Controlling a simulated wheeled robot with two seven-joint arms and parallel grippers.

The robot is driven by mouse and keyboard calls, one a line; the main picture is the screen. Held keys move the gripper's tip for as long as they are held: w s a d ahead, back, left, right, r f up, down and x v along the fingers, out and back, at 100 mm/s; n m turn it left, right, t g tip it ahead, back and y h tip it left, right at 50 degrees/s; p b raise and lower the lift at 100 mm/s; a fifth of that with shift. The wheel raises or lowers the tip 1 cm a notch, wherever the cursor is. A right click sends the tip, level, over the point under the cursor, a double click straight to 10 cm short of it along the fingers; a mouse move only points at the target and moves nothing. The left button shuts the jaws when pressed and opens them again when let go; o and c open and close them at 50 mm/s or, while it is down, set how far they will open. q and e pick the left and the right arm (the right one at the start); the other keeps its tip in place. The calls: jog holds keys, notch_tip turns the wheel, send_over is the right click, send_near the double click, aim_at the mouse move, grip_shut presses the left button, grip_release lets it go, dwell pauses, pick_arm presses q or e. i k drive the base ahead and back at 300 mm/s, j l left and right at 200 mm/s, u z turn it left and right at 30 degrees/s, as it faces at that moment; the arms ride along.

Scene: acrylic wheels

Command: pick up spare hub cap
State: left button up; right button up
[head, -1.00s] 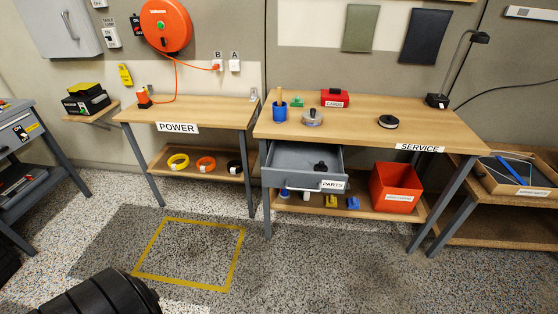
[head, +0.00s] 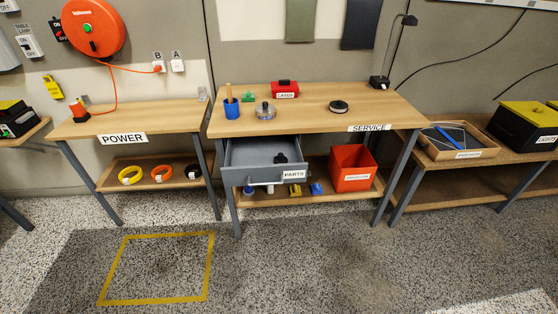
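The parts drawer (head: 255,173) under the service table is pulled open. A small black knobbed part (head: 281,158) lies inside it, which may be the spare hub cap; it is too small to be sure. On the service table (head: 300,108), a black round disc with a pale top (head: 338,107) lies at the right of centre. A grey round part with a dark knob (head: 265,111) sits to its left. Neither of my grippers is in view.
A blue cup (head: 232,108) and red case (head: 285,89) stand on the service table. An orange-red bin (head: 352,168) is on its lower shelf. The power table (head: 130,122) is at left. A yellow floor outline (head: 208,265) encloses bare floor; the floor in front is clear.

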aim_at(280, 159)
jog(key=i+j+z, duration=0.3)
jog(key=j, duration=0.15)
jog(key=j+z, duration=0.3)
jog(key=j, duration=0.15)
jog(key=i+j+z, duration=0.1)
jog(key=j+z, duration=0.2)
jog(key=j, duration=0.2)
